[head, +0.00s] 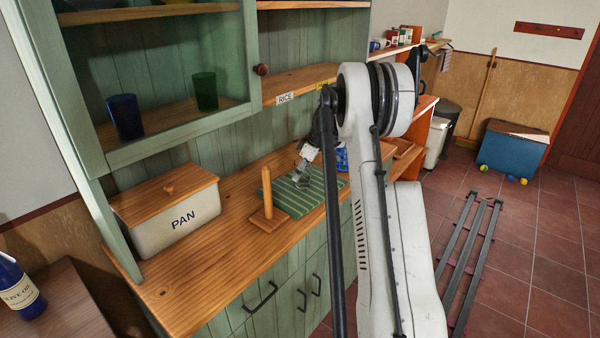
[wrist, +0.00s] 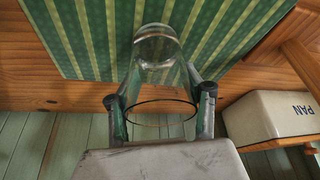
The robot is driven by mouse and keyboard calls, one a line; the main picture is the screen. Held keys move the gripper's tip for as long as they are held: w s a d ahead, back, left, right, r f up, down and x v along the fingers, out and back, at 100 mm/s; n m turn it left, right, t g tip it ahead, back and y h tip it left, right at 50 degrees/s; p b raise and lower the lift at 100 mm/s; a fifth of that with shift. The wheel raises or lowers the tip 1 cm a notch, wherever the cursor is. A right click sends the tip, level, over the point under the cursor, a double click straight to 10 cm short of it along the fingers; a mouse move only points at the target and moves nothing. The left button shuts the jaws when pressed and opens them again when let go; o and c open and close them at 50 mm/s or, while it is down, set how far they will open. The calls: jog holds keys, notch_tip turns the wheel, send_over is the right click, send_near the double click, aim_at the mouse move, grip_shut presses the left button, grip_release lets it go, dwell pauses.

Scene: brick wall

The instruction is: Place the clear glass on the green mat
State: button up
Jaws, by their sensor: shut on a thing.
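The clear glass (wrist: 158,65) is between the two fingers of my gripper (wrist: 163,92) in the wrist view, with its round rim towards the camera. My gripper is shut on it. In the head view, the glass (head: 301,178) shows small and partly blurred below my gripper (head: 304,166), over the green striped mat (head: 296,203). The mat lies on the wooden counter and also fills the upper part of the wrist view (wrist: 85,40). I cannot tell whether the glass touches the mat. My arm hides part of the mat in the head view.
A wooden upright holder (head: 267,198) stands at the mat's left edge. A white PAN bin (head: 170,222) with a wooden lid is further left, with bare counter (head: 222,243) between. A blue cup (head: 126,117) and a green cup (head: 205,91) stand on the shelf above.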

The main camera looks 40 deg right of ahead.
jog(key=shift+f, duration=0.15)
jog(key=o, duration=1.4)
